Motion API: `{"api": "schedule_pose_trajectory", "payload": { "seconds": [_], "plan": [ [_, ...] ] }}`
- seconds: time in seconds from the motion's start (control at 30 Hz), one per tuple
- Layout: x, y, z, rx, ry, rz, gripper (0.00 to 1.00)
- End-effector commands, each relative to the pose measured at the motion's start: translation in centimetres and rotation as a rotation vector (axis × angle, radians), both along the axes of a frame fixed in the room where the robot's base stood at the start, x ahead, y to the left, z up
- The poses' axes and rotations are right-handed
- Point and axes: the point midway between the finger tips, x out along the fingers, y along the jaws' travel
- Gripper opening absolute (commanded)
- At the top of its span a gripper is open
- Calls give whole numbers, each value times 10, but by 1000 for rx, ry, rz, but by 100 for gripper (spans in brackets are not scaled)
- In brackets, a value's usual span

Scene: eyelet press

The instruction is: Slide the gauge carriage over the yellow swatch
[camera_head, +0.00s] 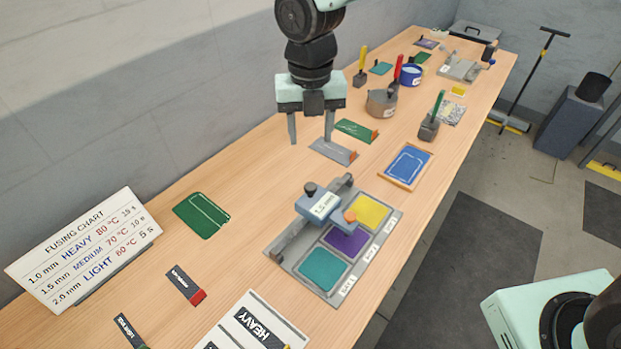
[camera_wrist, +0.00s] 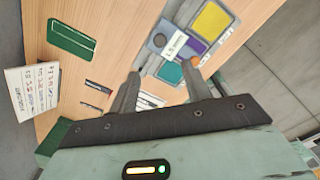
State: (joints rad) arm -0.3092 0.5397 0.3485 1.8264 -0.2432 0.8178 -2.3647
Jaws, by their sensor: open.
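The gauge carriage (camera_head: 325,204) is a blue-grey block with a white label, a dark knob and an orange tip. It sits on a rail along the left side of a grey swatch board (camera_head: 272,248). The board carries a yellow swatch (camera_head: 367,211), a purple swatch (camera_head: 345,242) and a teal swatch (camera_head: 322,269). The carriage's orange tip reaches toward the purple and yellow swatches. My gripper (camera_head: 311,141) is open and empty, above the table behind the board. In the wrist view the carriage (camera_wrist: 172,42) and the yellow swatch (camera_wrist: 212,20) show beyond my open fingers (camera_wrist: 163,85).
A fusing chart sign (camera_head: 85,248) stands at the left. A green piece (camera_head: 202,215) lies left of the board, and a blue framed panel (camera_head: 407,165) lies to its right. Bare table lies between the green piece and the board.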

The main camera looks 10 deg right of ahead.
Motion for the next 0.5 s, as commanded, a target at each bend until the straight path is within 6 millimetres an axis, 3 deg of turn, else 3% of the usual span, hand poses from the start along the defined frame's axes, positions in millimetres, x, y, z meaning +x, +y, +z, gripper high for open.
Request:
{"api": "schedule_pose_trajectory", "payload": {
  "seconds": [0.5],
  "plan": [
    [-1,0,-105,-2,4,-1,48]
  ]
}}
